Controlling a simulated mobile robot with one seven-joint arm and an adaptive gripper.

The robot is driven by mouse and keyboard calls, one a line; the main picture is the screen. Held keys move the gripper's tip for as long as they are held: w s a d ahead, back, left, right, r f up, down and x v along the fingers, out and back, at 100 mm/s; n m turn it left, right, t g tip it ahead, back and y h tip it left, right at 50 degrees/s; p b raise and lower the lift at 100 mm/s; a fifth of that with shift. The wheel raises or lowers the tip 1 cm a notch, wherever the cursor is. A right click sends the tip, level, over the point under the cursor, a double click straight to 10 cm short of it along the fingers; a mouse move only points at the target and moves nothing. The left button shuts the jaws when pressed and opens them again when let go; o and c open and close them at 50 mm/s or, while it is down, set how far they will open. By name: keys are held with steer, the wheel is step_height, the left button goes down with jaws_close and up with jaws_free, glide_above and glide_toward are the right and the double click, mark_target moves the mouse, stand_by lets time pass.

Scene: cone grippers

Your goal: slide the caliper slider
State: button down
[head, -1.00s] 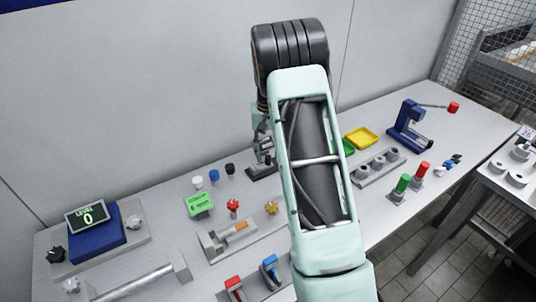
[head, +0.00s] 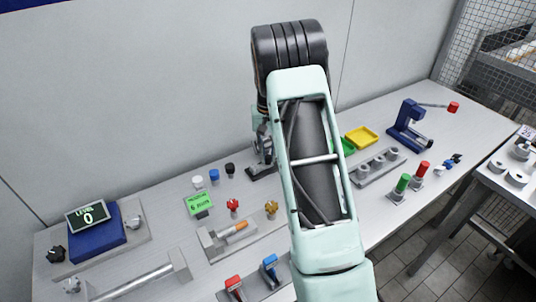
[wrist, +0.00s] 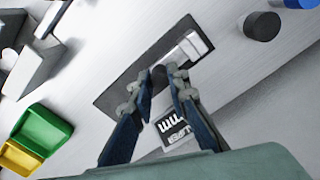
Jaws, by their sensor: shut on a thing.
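In the wrist view the caliper lies on a dark rectangular plate (wrist: 115,95), with a silver bar (wrist: 192,44) running along it. My gripper (wrist: 159,76) has its fingertips around a small dark piece on the bar, which looks like the caliper slider (wrist: 158,77).
A black knob (wrist: 262,25) and a blue knob stand near the plate. A green tray (wrist: 42,133) and a yellow tray (wrist: 20,160) lie on the other side. A green sign reading 6 mm (head: 199,204) stands left of my arm. The wall is close behind.

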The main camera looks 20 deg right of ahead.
steer(key=shift+w+d+r, duration=0.1)
steer(key=shift+w+d, duration=0.1)
steer(key=shift+d, duration=0.7)
steer(key=shift+w+d+f, duration=0.1)
steer(key=shift+w+d, duration=0.05)
steer(key=shift+d, duration=0.75)
steer(key=shift+w+d+r, duration=0.1)
steer(key=shift+w+d, duration=0.1)
steer(key=shift+d, duration=0.7)
steer(key=c, duration=1.8)
jaws_free()
steer(key=shift+d, duration=0.1)
steer(key=shift+c, duration=0.2)
step_height(320, 180, up, 12)
